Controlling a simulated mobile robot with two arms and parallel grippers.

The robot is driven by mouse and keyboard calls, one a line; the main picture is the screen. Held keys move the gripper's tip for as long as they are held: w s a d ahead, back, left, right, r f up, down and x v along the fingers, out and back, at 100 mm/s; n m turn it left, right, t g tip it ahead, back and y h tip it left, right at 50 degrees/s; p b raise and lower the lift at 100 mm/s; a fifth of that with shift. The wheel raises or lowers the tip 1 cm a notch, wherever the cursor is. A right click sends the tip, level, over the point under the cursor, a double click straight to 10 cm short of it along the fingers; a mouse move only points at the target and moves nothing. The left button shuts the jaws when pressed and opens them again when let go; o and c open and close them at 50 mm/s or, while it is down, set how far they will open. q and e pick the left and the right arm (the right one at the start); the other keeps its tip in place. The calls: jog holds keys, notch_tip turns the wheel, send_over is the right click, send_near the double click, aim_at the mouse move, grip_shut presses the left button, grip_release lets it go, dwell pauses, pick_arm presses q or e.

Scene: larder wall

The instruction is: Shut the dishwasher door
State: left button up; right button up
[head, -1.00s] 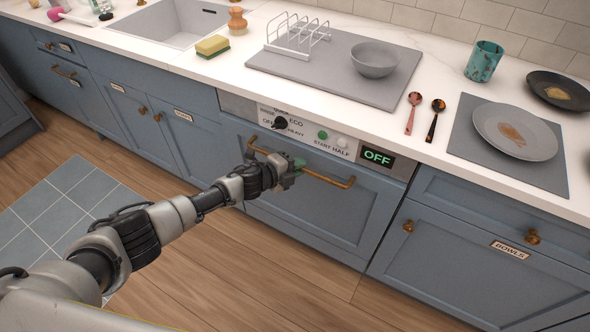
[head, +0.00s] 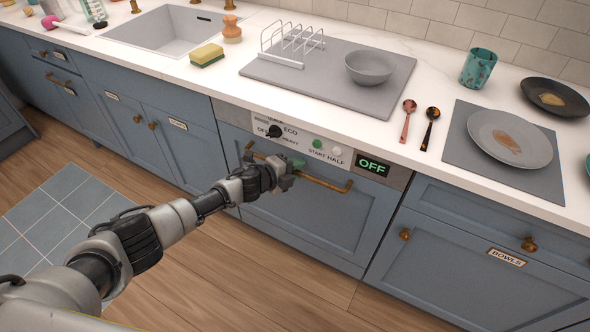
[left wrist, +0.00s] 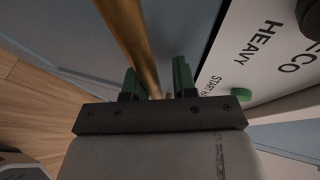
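The blue dishwasher door (head: 310,217) stands upright below its control panel (head: 310,145) and looks flush with the cabinet fronts; any thin gap is too small to tell. Its brass bar handle (head: 325,186) runs across the top of the door and also shows in the left wrist view (left wrist: 130,40). My left gripper (head: 292,168) is at the left-middle part of the handle. In the left wrist view its green fingers (left wrist: 158,80) are apart, with the bar between them and a gap on the right side. My right gripper is not in view.
The white counter (head: 440,65) above holds a grey mat (head: 275,72) with a rack and bowl, two spoons, a teal cup (head: 478,68) and plates. Drawers and cupboards flank the dishwasher. The wooden floor (head: 270,275) in front is clear.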

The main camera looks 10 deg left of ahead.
pick_arm(q)
jog(key=shift+s+a, duration=0.1)
jog(key=shift+s, duration=0.1)
jog(key=p+v, duration=0.2)
jog(key=v, duration=0.8)
jog(key=shift+a+r, duration=0.15)
jog(key=shift+a, duration=0.05)
jog(key=s+a+f+n+g+y+p, duration=0.1)
jog(key=s+a+f+n+y, duration=0.2)
jog(key=s+f+n, duration=0.35)
jog(key=s+a+f+n+y, duration=0.2)
jog(key=s+f+n, duration=0.15)
jog(key=f, duration=0.65)
jog(key=s+a+f+n+g+y+p, duration=0.1)
jog(key=s+a+f+n+y, duration=0.3)
jog(key=f, duration=0.4)
jog(key=s+f+n+g, duration=0.2)
jog(key=s+f+n, duration=0.1)
jog(key=s, duration=0.9)
jog(key=s+d+f+n+g, duration=0.1)
jog(key=s+f+n+g, duration=0.2)
jog(key=s, duration=0.9)
jog(key=s+f+n+g, duration=0.2)
jog(key=s+f, duration=0.4)
jog(key=s, duration=0.6)
jog(key=shift+d+n+g+y, duration=0.3)
jog(key=shift+d+n+y, duration=0.1)
